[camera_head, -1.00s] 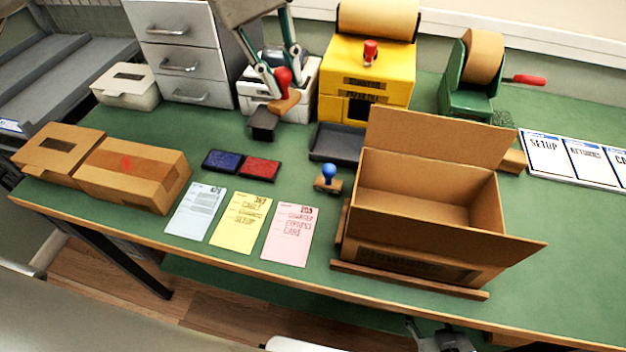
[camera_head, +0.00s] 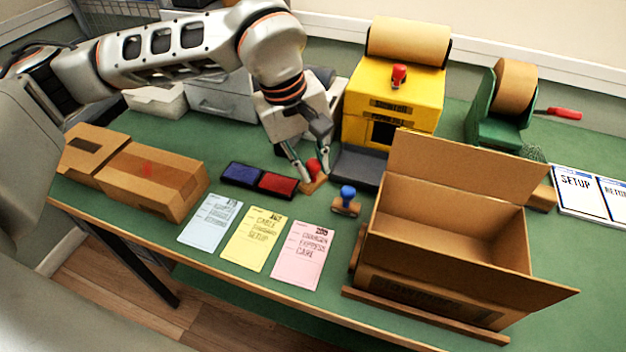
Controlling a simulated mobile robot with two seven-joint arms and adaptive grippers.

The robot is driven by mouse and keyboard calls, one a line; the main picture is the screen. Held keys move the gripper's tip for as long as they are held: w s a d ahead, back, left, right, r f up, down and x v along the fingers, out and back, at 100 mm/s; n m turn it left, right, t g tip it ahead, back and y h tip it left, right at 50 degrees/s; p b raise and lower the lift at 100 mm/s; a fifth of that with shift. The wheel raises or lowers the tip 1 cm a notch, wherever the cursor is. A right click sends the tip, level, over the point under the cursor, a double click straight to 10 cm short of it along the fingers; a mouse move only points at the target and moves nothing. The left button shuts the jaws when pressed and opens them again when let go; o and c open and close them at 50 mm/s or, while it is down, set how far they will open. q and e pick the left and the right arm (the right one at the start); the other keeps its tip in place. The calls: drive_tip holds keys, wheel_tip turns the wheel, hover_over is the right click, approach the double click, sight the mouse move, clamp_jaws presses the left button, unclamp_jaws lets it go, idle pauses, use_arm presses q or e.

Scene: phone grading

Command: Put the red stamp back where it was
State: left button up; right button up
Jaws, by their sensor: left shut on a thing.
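The red stamp (camera_head: 313,167) has a red knob and a wooden base. My left gripper (camera_head: 308,174) comes down from above and is shut on its knob. The stamp is low over the green mat, between the red ink pad (camera_head: 277,185) and the dark grey tray (camera_head: 357,165). I cannot tell whether its base touches the mat. The blue stamp (camera_head: 347,200) stands upright to the right and nearer the front. A blue ink pad (camera_head: 243,173) lies left of the red one. My right gripper is not in view.
An open cardboard box (camera_head: 440,250) stands at the right. Blue (camera_head: 211,220), yellow (camera_head: 252,240) and pink (camera_head: 300,255) cards lie in front of the pads. A yellow dispenser (camera_head: 390,115) with a red knob stands behind. A closed carton (camera_head: 150,180) is at the left.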

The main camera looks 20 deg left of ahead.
sight(313, 180)
use_arm(q)
drive_tip(key=shift+f, duration=2.25)
drive_tip(key=shift+f, duration=0.1)
drive_tip(key=shift+f, duration=0.1)
drive_tip(key=o, duration=0.9)
drive_tip(key=shift+c, duration=0.2)
drive_tip(key=v, duration=1.2)
drive_tip(key=shift+p, duration=0.3)
